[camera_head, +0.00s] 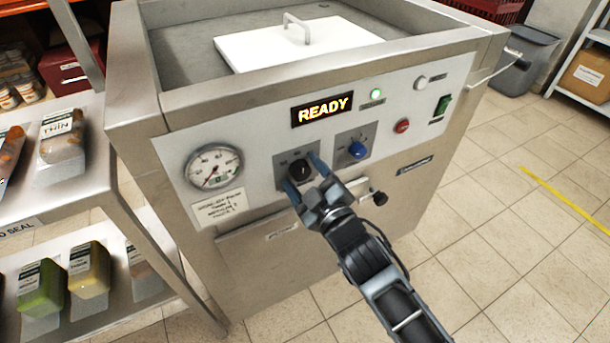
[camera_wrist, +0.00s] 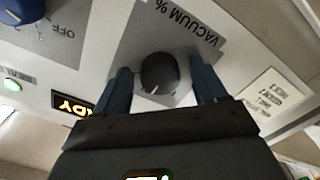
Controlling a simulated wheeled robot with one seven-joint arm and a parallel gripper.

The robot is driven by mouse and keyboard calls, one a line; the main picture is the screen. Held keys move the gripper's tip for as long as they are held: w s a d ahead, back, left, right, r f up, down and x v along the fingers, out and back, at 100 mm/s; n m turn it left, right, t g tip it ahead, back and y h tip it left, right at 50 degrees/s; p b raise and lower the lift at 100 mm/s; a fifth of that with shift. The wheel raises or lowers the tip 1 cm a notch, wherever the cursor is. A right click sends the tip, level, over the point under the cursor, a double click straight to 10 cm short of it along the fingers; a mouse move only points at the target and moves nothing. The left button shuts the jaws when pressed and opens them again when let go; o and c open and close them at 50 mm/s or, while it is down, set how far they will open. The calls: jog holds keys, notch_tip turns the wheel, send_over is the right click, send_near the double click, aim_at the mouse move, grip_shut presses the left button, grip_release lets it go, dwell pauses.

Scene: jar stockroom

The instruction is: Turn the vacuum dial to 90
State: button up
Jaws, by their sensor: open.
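The vacuum dial (camera_head: 299,172) is a black round knob on a grey plate on the machine's front panel (camera_head: 260,143). In the wrist view the dial (camera_wrist: 160,73) sits below the printed words "VACUUM %", and a pale pointer mark shows on its lower edge; the number it points to cannot be read. My gripper (camera_head: 304,173) is open, with one blue finger on each side of the dial. In the wrist view my gripper (camera_wrist: 163,88) has a gap between each finger and the knob. The display (camera_head: 322,109) reads "READY".
A blue knob (camera_head: 357,150) stands close to the right of the dial. A round gauge (camera_head: 213,167) and a label card (camera_head: 218,207) are at its left. A green lit lamp (camera_head: 376,94), a red button (camera_head: 402,126) and a green switch (camera_head: 442,105) lie farther right. Shelves (camera_head: 65,140) stand at the left.

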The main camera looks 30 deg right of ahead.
jog(key=s+b, duration=0.1)
jog(key=s, duration=0.6)
jog(key=shift+s, duration=0.4)
jog(key=s+m+g+p, duration=0.2)
jog(key=s+m, duration=0.1)
jog(key=s, duration=1.6)
jog(key=s+r+m+p, duration=0.1)
jog(key=s+r+m, duration=0.1)
jog(key=s+r, duration=0.3)
jog(key=s+r+m+g+p, duration=0.1)
jog(key=s+r+m, duration=0.2)
jog(key=s, duration=0.6)
jog(key=shift+s+r, duration=0.25)
jog(key=shift+r, duration=0.7)
